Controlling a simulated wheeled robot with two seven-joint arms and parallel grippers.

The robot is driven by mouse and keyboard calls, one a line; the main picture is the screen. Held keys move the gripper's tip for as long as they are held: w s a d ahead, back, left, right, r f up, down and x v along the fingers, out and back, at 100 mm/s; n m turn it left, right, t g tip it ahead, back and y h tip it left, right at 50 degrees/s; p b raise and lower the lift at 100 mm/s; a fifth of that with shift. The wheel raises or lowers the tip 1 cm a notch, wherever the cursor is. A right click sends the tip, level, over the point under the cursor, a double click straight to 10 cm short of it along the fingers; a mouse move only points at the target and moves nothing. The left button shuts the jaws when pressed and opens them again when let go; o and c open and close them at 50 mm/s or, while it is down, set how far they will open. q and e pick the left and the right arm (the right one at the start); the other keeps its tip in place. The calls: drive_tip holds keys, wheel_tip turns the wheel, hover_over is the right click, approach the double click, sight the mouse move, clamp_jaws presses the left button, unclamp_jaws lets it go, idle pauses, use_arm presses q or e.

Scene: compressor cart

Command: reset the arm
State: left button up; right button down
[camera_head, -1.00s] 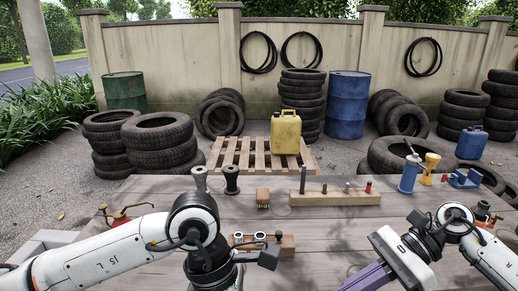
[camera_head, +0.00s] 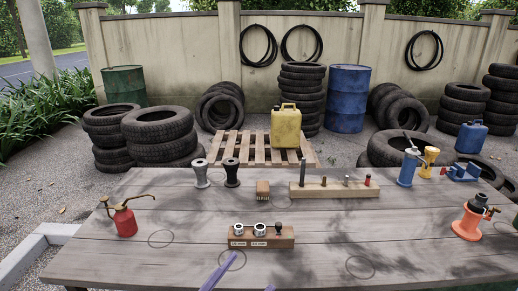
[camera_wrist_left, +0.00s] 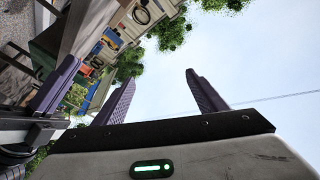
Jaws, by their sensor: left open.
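My left gripper (camera_head: 245,279) shows only as purple fingertips at the bottom edge of the head view, over the near side of the table. In the left wrist view its two purple fingers (camera_wrist_left: 160,90) stand well apart, with only sky and treetops between them. The gripper is open and empty. Another purple finger-like part (camera_wrist_left: 57,84) shows at the left of the wrist view; it looks like part of my right gripper, but its jaws cannot be made out. My right gripper does not show in the head view.
The wooden table (camera_head: 110,262) carries a small block with rings (camera_head: 262,240) near the middle, a red oil can (camera_head: 124,218) at left, an orange jack (camera_head: 470,220) at right, and a peg block (camera_head: 335,191) behind. The near right area is clear.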

use_arm(q)
drive_tip(key=s+a+f+n+g+y, duration=0.25)
drive_tip(key=a+f+n, duration=0.2)
drive_tip(key=f, duration=0.45)
drive_tip(key=s+a+f+n+g+y, duration=0.1)
drive_tip(key=s+a+f+n+y, duration=0.3)
drive_tip(key=f, duration=0.5)
drive_tip(key=s+a+f+n+g+y, duration=0.2)
drive_tip(key=s+a+f+g, duration=0.3)
drive_tip(key=s+f, duration=0.5)
drive_tip(key=shift+s+f+n, duration=0.15)
drive_tip(key=shift+s+n, duration=0.25)
drive_tip(key=shift+n, duration=0.05)
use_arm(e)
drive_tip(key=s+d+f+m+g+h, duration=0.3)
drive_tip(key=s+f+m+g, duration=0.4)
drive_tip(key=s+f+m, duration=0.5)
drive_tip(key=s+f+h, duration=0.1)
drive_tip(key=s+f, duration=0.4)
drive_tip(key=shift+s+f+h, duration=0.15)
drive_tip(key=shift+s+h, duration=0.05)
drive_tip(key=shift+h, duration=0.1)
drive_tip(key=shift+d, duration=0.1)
